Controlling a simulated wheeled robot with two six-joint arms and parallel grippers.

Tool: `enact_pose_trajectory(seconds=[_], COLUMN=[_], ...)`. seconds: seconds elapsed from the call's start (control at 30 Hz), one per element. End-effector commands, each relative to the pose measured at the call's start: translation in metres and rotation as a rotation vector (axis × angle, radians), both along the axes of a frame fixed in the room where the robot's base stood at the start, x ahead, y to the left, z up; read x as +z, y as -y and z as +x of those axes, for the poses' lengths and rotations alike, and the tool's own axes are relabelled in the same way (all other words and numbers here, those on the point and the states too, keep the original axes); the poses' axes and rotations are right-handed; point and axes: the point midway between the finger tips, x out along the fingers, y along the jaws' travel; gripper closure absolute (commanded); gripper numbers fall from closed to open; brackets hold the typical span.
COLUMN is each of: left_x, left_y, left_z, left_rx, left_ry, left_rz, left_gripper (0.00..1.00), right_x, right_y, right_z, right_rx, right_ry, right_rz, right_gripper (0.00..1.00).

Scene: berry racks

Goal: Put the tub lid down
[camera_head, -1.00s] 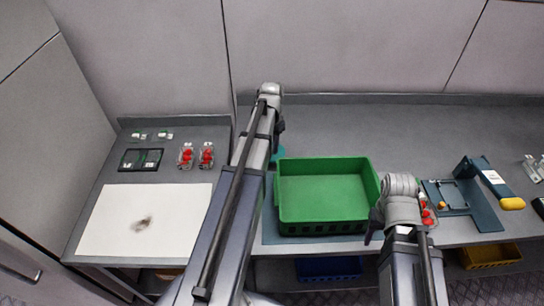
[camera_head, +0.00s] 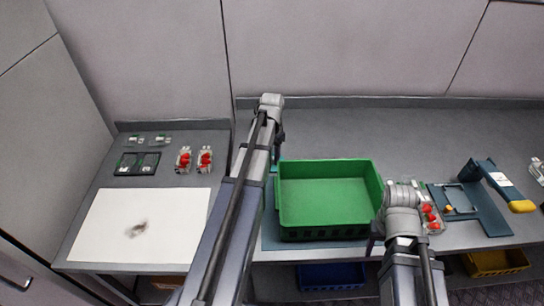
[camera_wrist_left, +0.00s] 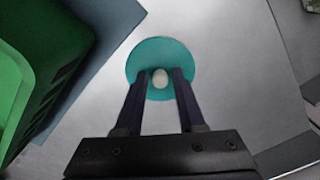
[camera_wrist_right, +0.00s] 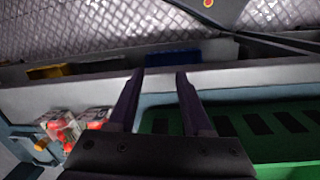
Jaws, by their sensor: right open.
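The tub lid is a round teal disc (camera_wrist_left: 177,56) with a pale knob (camera_wrist_left: 160,78). In the left wrist view the knob sits between the two fingers of my left gripper (camera_wrist_left: 160,75). Whether the fingers touch the knob is not clear, nor whether the lid rests on the grey table. In the head view my left arm mostly hides the lid, left of the green crate (camera_head: 330,222). My right gripper (camera_wrist_right: 160,75) is open and empty at the table's front edge, by the crate's right end.
Two punnets of red berries (camera_wrist_right: 62,128) stand right of the crate, beside a blue-grey stand (camera_head: 487,215). At left are a white sheet (camera_head: 95,225), a dark tray (camera_head: 137,163) and more berry punnets (camera_head: 205,160). Blue and yellow bins (camera_head: 492,262) sit below the table.

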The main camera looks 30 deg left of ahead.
Motion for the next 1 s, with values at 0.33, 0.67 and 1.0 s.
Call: enact_pose_trajectory(seconds=[0.33, 0.67, 1.0], left_x=[0.000, 0.017, 0.065], left_y=[0.000, 0.000, 0.000], left_z=[0.000, 0.000, 0.000], left_rx=[0.000, 0.000, 0.000], left_ry=[0.000, 0.000, 0.000], left_rz=[0.000, 0.000, 0.000], left_gripper=[0.47, 0.47, 0.47], right_x=[0.000, 0.017, 0.065], right_y=[0.000, 0.000, 0.000], right_z=[0.000, 0.000, 0.000], right_rx=[0.000, 0.000, 0.000], right_ry=[0.000, 0.000, 0.000], right_rz=[0.000, 0.000, 0.000], right_gripper=[0.50, 0.50, 0.50])
